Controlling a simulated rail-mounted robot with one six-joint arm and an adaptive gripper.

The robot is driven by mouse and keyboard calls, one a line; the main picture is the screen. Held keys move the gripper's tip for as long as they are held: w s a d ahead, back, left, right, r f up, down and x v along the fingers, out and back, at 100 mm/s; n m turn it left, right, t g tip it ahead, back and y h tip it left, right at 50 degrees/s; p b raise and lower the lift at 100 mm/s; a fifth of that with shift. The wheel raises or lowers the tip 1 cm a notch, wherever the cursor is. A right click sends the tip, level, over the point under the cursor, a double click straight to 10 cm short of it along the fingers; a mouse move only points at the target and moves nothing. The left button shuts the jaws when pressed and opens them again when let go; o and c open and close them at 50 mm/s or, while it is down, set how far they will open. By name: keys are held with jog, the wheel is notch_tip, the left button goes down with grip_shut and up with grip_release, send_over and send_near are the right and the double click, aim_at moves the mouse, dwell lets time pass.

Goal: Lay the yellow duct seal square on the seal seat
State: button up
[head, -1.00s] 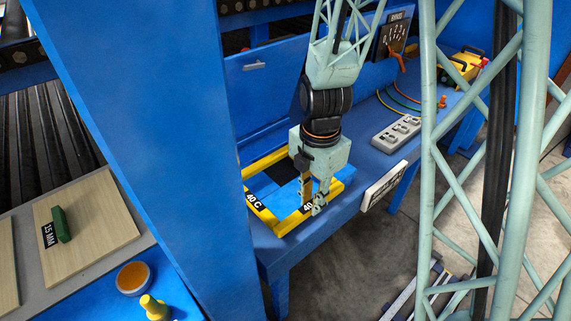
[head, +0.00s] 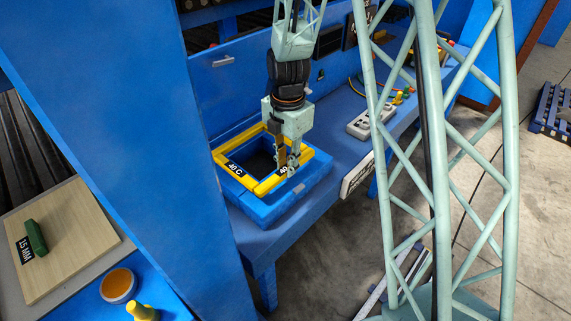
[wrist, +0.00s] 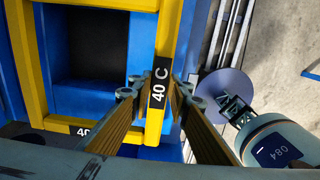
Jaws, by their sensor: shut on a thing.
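The yellow duct seal (head: 265,187) is a square frame with black 40 C labels. My gripper (head: 287,168) is shut on its right-hand bar, and in the wrist view the fingers (wrist: 158,100) pinch that bar beside a label. The blue seal seat (head: 255,208), a raised square rim around a dark opening, lies under the seal. Blue rim shows outside the yellow at the front and right. In the wrist view the dark opening shows inside the seal (wrist: 165,45), towards the top. The far corner is partly hidden by my gripper. I cannot tell whether the seal touches the seat.
The seat stands on a blue bench, against a blue back panel (head: 225,85). A grey switch box (head: 368,122) lies to the right on the bench. A blue post (head: 130,130) stands at left. A board with a green block (head: 36,238) is at lower left.

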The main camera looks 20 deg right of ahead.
jog(key=shift+w+d+f, duration=0.1)
jog(key=shift+w+d, duration=0.1)
jog(key=shift+w, duration=0.6)
jog(key=shift+w+d+f, duration=0.1)
jog(key=shift+w+d, duration=0.05)
jog(key=shift+w, duration=0.75)
jog(key=shift+w, duration=0.25)
jog(key=shift+f, duration=1.9)
jog(key=o, duration=0.9)
jog(key=shift+r, duration=0.25)
jog(key=shift+d+r+p, duration=0.1)
jog(key=shift+r+p, duration=0.2)
jog(key=shift+r, duration=5.6)
